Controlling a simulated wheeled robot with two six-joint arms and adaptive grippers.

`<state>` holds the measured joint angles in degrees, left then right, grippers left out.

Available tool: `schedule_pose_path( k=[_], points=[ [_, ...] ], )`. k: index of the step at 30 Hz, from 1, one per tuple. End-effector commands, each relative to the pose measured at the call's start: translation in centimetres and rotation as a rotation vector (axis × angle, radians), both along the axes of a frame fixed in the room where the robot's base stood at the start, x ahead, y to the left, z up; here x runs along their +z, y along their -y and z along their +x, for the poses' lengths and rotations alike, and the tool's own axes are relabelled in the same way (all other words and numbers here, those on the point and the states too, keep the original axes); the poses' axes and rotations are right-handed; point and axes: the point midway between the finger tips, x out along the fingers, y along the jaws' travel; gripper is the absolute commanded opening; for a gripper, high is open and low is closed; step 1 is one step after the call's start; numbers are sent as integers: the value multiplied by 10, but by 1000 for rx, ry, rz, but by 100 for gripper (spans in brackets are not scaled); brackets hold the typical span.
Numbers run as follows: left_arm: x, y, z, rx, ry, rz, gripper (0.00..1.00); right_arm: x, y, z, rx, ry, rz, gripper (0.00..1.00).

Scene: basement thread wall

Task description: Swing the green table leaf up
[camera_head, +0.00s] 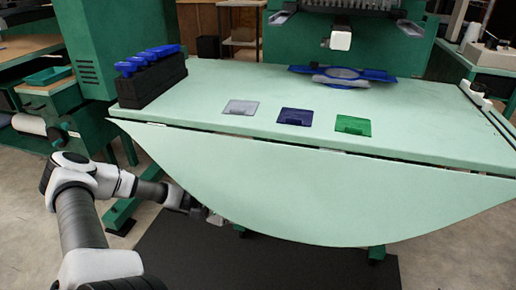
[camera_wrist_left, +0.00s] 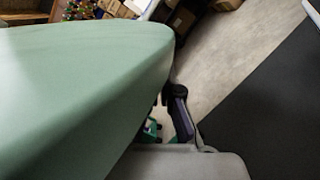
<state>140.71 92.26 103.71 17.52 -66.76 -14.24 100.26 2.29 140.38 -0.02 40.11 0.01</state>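The pale green table leaf (camera_head: 330,190) runs along the near edge of the worktable and slopes down towards me, its curved edge lowest. In the left wrist view the leaf (camera_wrist_left: 75,95) fills the left side. My left gripper (camera_head: 207,213) is at the leaf's curved lower edge, left of the middle, and is partly hidden behind it. In the left wrist view a dark finger of the gripper (camera_wrist_left: 179,115) shows close beside the leaf's edge; I cannot tell whether it touches or how far the fingers are apart. My right gripper is not in view.
The worktable (camera_head: 215,85) bears a black rack (camera_head: 152,84) with blue-topped items, grey (camera_head: 241,107), dark blue (camera_head: 295,116) and green (camera_head: 353,125) flat pieces, and a blue hoop-like frame (camera_head: 342,76). A dark mat (camera_head: 200,262) lies on the floor below.

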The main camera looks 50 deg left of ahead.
Motion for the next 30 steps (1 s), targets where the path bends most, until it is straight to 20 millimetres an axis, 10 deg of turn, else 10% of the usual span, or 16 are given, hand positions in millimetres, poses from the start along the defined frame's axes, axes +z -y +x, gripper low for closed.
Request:
schedule_pose_path(
  k=[30],
  points=[
    [150,54,-88,-5,-766,-474,0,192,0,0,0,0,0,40]
  ],
)
